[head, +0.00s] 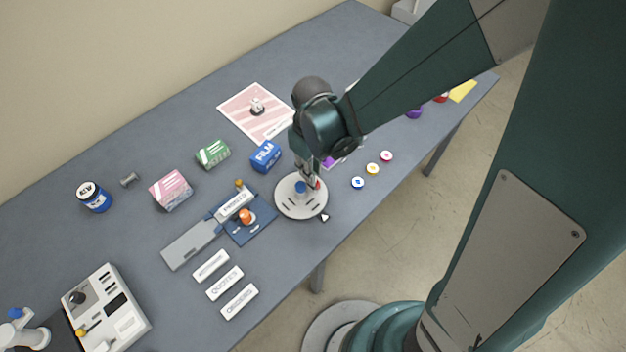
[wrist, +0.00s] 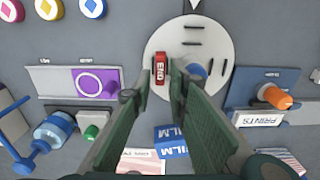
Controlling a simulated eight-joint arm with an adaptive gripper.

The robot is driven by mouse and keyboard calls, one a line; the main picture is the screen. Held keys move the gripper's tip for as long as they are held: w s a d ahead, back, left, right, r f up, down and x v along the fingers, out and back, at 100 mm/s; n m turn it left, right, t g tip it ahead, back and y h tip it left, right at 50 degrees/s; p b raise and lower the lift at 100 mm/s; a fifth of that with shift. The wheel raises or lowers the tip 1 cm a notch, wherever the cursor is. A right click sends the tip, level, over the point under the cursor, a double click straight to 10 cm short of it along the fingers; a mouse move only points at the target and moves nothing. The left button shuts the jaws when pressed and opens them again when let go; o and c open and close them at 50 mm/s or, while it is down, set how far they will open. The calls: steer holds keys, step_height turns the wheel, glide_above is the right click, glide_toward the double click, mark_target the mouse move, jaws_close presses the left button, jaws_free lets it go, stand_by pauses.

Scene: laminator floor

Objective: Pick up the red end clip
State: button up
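The red end clip (wrist: 161,69), marked END, stands on a round white disc (wrist: 217,32) with several dark slots. In the head view a small part of the red end clip (head: 317,184) shows at the right of the blue knob, beneath my gripper (head: 309,178). In the wrist view my gripper (wrist: 160,76) has its two fingers apart, one on each side of the clip, with the clip's near end between the tips. I see no clear contact with either finger. A blue knob (wrist: 197,70) stands at the disc's middle, close to the right finger.
A blue FILM box (head: 265,156) stands behind the white disc (head: 284,207). A blue base with an orange knob (head: 246,216) lies to its left. Several coloured round tokens (head: 372,169) lie to the right. The table's front edge is close to the disc.

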steer(key=shift+f, duration=1.5)
steer(key=c, duration=0.5)
steer(key=shift+o, duration=0.2)
steer(key=shift+r, duration=0.2)
step_height(320, 180, up, 10)
steer(key=p, duration=0.1)
steer(key=shift+f, duration=0.2)
steer(key=shift+w+a, duration=0.1)
stand_by(0.3)
